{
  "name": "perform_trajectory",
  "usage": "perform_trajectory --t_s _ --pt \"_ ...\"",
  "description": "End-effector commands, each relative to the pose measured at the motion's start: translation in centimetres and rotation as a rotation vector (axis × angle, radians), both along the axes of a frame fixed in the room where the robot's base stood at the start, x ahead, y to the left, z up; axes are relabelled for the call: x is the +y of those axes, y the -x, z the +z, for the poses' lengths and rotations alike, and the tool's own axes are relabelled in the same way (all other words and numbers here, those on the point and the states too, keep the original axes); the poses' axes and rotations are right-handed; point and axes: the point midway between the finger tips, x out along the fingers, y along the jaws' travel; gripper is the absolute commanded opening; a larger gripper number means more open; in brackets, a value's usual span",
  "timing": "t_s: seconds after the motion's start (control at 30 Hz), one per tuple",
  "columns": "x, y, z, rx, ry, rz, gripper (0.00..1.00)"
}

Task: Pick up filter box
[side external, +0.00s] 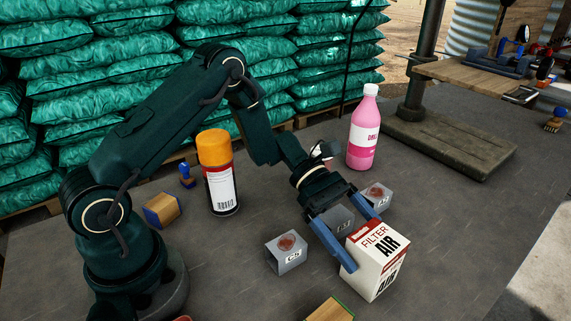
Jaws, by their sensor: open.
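The filter box (366,268) is a white carton with a red band and the words FILTER and AIR, standing on the dark table at the lower right. My gripper (362,242) has two blue fingers, spread apart and open. The fingers reach down toward the box, one at its left side and one at its upper back edge. I cannot tell whether either finger touches the box. The box appears to rest on the table.
Grey boxes stand near my gripper, one at left (287,252) and another behind (377,194). A spray can (220,180) with an orange cap and a pink bottle (363,135) stand farther back. A drill-press base (440,140) is at right. The table right of the filter box is clear.

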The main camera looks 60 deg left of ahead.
Motion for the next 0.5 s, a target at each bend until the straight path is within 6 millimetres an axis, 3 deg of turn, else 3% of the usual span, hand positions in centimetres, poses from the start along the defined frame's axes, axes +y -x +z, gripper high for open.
perform_trajectory --t_s 0.5 --pt "-5.4 -0.2 -2.2 0.001 -0.001 -0.003 1.0"
